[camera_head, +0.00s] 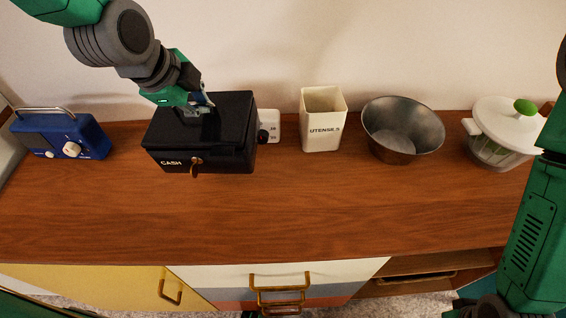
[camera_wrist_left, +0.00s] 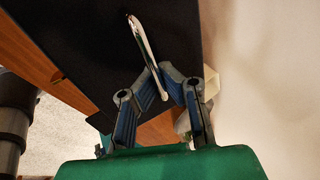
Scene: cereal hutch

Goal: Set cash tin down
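The black cash tin (camera_head: 168,133) is at the left-middle of the wooden top, upright, with CASH lettering and a brass key piece on its front. My left gripper (camera_head: 205,104) is over its lid, shut on the metal carry handle. In the left wrist view the handle (camera_wrist_left: 145,45) runs between the fingertips of the left gripper (camera_wrist_left: 170,72), with the dark lid (camera_wrist_left: 100,50) beyond. I cannot tell whether the tin's underside touches the top. My right arm shows at the right edge, its gripper out of view.
On the wooden top (camera_head: 300,215), a blue radio (camera_head: 88,137) stands left, with a white scale-like item (camera_head: 270,122) partly behind the tin. An utensils holder (camera_head: 322,128), metal bowl (camera_head: 400,150) and white salad spinner (camera_head: 495,145) stand right. The front strip is clear.

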